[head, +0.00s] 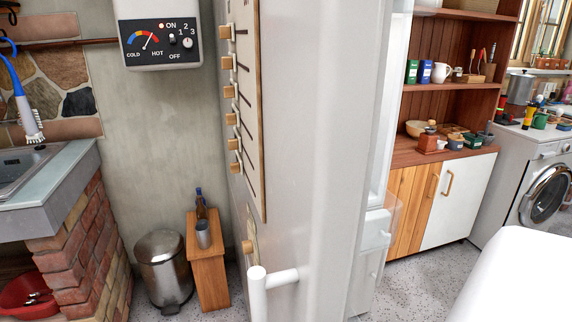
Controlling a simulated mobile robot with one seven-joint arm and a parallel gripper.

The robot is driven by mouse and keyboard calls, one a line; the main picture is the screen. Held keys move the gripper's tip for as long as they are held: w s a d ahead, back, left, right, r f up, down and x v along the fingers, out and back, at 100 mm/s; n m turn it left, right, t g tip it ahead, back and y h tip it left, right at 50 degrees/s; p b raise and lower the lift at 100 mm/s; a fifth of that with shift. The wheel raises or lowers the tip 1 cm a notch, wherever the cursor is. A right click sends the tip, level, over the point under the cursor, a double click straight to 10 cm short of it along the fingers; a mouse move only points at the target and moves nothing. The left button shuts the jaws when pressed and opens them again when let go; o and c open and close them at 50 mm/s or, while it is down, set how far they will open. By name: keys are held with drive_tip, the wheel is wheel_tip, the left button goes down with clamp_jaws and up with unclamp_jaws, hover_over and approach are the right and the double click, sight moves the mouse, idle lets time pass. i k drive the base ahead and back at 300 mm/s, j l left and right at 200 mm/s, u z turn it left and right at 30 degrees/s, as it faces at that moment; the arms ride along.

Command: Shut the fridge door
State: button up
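The fridge door (325,150) is a tall white panel that fills the middle of the head view, seen nearly edge-on. It stands open. Its outer face, with a board of wooden pegs (248,110), points left. A white bar handle (258,295) sticks out near the bottom of the picture. Pale door bins (375,235) show along its right, inner side. The top and bottom of the door are cut off. The fridge body cannot be made out. My gripper is not in view.
At left are a metal bin (163,268), a small wooden stand (207,265) and a brick-based sink counter (80,250). At right are a wooden cabinet (411,210) and a washing machine (530,165). Speckled floor (425,280) shows between door and cabinet. A smooth white shape fills the lower right corner.

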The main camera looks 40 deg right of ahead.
sight(309, 76)
drive_tip(key=i+j+z, duration=0.1)
drive_tip(key=z, duration=0.35)
drive_tip(key=i+j+z, duration=0.25)
drive_tip(key=z, duration=0.25)
drive_tip(key=i+j+z, duration=0.2)
drive_tip(key=z, duration=0.25)
drive_tip(key=k+j+z, duration=0.1)
drive_tip(key=k+j, duration=0.7)
drive_tip(key=k, duration=0.25)
drive_tip(key=j+z, duration=0.05)
